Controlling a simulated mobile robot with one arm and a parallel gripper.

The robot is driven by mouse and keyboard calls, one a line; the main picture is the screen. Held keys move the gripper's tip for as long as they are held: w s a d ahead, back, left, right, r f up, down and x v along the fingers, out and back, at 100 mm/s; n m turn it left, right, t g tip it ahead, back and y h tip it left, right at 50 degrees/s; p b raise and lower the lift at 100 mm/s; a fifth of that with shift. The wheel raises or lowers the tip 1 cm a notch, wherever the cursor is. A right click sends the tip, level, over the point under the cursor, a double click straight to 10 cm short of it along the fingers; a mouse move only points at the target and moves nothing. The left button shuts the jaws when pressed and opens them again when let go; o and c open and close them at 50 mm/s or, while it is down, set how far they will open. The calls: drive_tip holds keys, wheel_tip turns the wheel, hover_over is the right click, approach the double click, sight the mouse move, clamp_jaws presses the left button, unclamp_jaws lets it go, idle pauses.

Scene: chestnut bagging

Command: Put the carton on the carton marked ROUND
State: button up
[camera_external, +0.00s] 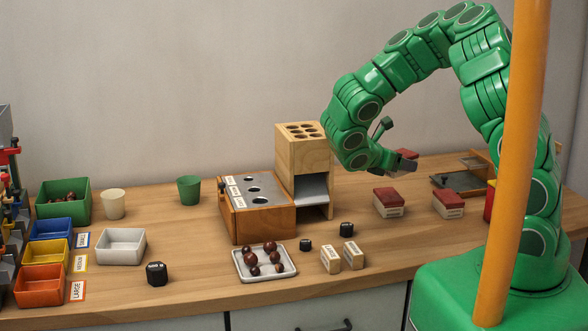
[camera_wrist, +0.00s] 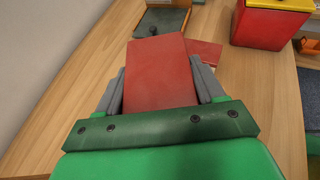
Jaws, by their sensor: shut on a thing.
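My gripper (camera_external: 404,163) is shut on a red-topped carton (camera_external: 401,168) and holds it above the table. In the wrist view the carton's red top (camera_wrist: 158,75) lies between the two grey fingers. Two more cartons with dark red tops and white labelled sides stand on the table: one (camera_external: 388,204) below my gripper and one (camera_external: 448,205) to its right. Part of a red carton (camera_wrist: 207,52) shows beyond the held one in the wrist view. The labels are too small to read, so I cannot tell which carton is marked ROUND.
A wooden block tower (camera_external: 303,155) stands left of the cartons. A dark plate with a knob (camera_external: 458,182) lies behind right; a red box with a yellow rim (camera_wrist: 270,25) shows in the wrist view. Table around the two red-topped cartons is clear.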

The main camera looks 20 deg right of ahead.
hover_over(389, 194)
drive_tip(key=shift+f, duration=4.05)
drive_tip(key=shift+f, duration=0.1)
drive_tip(key=o, duration=1.1)
drive_tip(key=shift+a, duration=0.1)
drive_tip(key=shift+v, duration=3.75)
